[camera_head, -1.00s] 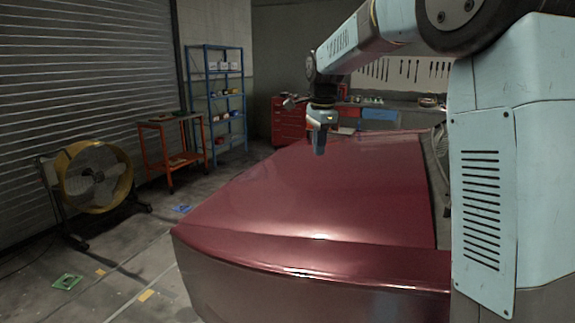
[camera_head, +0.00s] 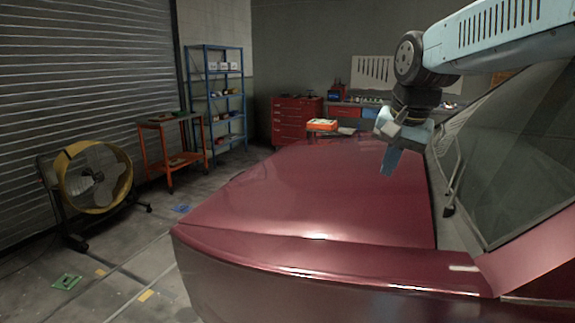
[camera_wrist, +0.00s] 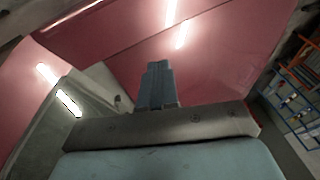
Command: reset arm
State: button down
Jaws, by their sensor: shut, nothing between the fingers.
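My arm reaches in from the upper right in the head view. My gripper (camera_head: 388,163) hangs over the rear right part of a dark red car hood (camera_head: 300,200), pointing down, with its fingers together and nothing held. In the wrist view my gripper (camera_wrist: 158,68) shows as closed grey-blue fingers in front of the red bodywork (camera_wrist: 215,60). I cannot tell the exact gap between the fingertips and the hood.
The windshield (camera_head: 520,150) and a wiper (camera_head: 453,185) are close right of my gripper. A yellow fan (camera_head: 95,177), an orange cart (camera_head: 170,145), a blue shelf (camera_head: 217,95) and a red tool cabinet (camera_head: 293,120) stand beyond the car. The air above the hood's left side is free.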

jog(key=s+d+f+n+t, duration=0.1)
jog(key=s+f+n, duration=0.1)
jog(key=s, duration=0.4)
jog(key=s+d+f+n, duration=0.2)
jog(key=s+f+n, duration=0.1)
jog(key=s, duration=0.3)
jog(key=shift+s+f+n+t+h, duration=0.3)
jog(key=shift+s+f+t+h, duration=0.05)
jog(key=shift+s+t+h, duration=0.05)
jog(key=shift+d, duration=0.1)
